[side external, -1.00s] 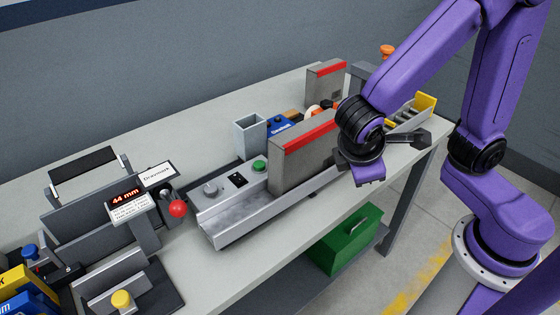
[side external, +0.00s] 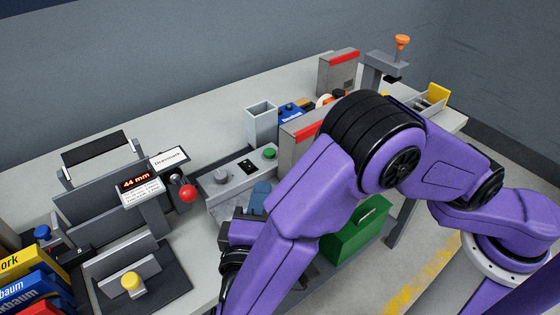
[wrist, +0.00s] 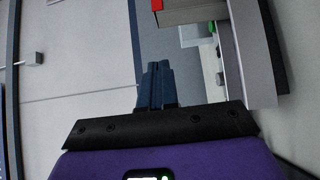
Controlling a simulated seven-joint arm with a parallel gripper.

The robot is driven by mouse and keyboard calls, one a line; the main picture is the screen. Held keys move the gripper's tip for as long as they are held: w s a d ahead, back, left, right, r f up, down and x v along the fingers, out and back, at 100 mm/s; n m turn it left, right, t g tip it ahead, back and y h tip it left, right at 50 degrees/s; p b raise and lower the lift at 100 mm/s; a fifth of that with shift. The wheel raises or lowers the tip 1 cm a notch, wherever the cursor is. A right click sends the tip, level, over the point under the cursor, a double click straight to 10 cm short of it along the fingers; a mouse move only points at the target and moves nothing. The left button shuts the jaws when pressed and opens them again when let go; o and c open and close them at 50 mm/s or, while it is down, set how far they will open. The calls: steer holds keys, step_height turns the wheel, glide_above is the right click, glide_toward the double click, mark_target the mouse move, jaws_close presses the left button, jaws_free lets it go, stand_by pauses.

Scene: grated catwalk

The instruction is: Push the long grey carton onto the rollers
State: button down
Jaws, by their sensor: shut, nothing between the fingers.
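The long grey carton (side external: 290,152) with a red top stripe stands on the metal channel, mostly hidden behind my arm in the side view. In the wrist view the carton's end (wrist: 192,14) shows at the top edge, ahead and a little right of my fingers. My gripper (side external: 262,186) is low at the channel's left part, left of the carton. Its dark blue fingers (wrist: 155,66) are shut and empty, with a visible gap to the carton. The rollers (side external: 428,103) lie at the table's right end, partly hidden, by a yellow end plate (side external: 438,94).
A second grey, red-striped block (side external: 338,74) stands at the back. An orange-knobbed post (side external: 401,43) stands near the rollers. A control strip with a green button (side external: 269,153), an open grey bin (side external: 261,120) and a red-knobbed lever (side external: 187,193) stand close by. A green box (side external: 350,238) is below.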

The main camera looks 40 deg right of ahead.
mark_target(291, 137)
steer(key=shift+s+d+x, duration=0.35)
steer(key=shift+x, duration=1.75)
steer(key=shift+s+d+x, duration=0.35)
steer(key=shift+x, duration=1.75)
steer(key=shift+s+d+x, duration=0.3)
steer(key=shift+d+x, duration=0.05)
steer(key=shift+x, duration=1.8)
